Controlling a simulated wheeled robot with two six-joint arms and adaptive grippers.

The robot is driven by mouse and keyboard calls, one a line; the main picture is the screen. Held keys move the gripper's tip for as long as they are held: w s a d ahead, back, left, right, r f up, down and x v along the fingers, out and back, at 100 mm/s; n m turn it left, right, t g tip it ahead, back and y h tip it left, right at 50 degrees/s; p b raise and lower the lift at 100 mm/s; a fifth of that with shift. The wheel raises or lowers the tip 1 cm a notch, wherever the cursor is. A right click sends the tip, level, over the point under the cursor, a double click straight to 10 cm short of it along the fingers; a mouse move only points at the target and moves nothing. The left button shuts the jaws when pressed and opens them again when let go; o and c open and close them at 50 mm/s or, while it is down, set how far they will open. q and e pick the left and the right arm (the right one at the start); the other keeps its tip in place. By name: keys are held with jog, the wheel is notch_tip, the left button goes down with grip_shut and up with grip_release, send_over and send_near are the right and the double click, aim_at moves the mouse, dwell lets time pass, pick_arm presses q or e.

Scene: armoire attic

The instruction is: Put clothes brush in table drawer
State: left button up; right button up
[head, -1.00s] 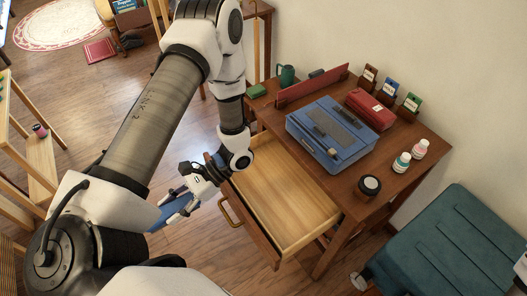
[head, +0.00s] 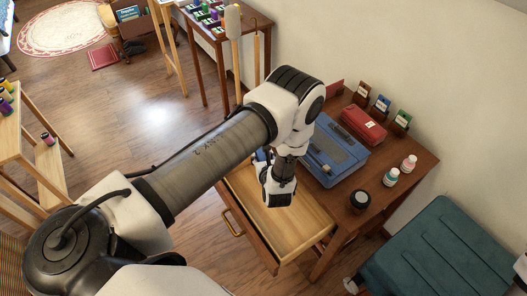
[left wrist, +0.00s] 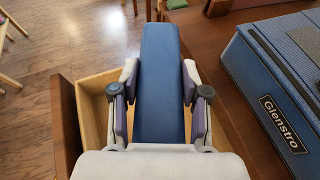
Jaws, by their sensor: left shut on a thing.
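The clothes brush (left wrist: 162,60), a long blue piece, is between the fingers of my left gripper (left wrist: 159,74) in the left wrist view. The gripper is shut on it. The table drawer (head: 300,225) is pulled open, with a pale wooden inside and a brass handle. The visible part of the drawer floor is bare. The gripper and brush are above the drawer's far left part. The drawer also shows in the left wrist view (left wrist: 95,100), below the brush. My right gripper is out of view.
The wooden table (head: 415,165) bears a blue case (head: 335,150), a red case (head: 364,126), several small bottles and a dark jar (head: 360,200). The floor left of the drawer is clear.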

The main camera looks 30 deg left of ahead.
pick_arm(q)
jog(key=f+b, duration=0.2)
jog(key=f, duration=0.2)
jog(key=f+b, duration=0.2)
jog(key=f, duration=0.3)
jog(key=d+f+b, duration=0.1)
jog(key=f+b, duration=0.2)
jog(key=f, duration=0.1)
jog(key=shift+s+f, duration=0.15)
jog(key=shift+s, duration=0.2)
jog(key=shift+a+f+b, duration=0.1)
jog(key=shift+f+b, duration=0.55)
jog(key=o, duration=1.4)
